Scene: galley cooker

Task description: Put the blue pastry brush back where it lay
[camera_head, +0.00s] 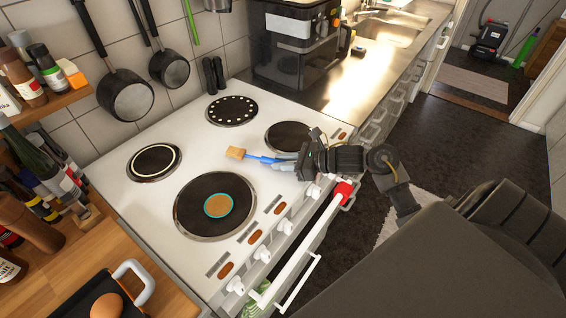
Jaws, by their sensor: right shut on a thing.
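The blue pastry brush (262,158) has a blue handle and a tan bristle head that points left. My right gripper (287,161) comes in from the right and is shut on the handle's right end. It holds the brush over the white cooker top (197,137), between the burners. I cannot tell whether the brush touches the surface. My left gripper is not in view.
A round brown thing with a teal rim (218,205) lies on the large front burner (190,221). Other burners lie around the brush. Knobs and a white rail (312,238) line the cooker's front. A metal counter (345,92) continues beyond, and bottles crowd the left.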

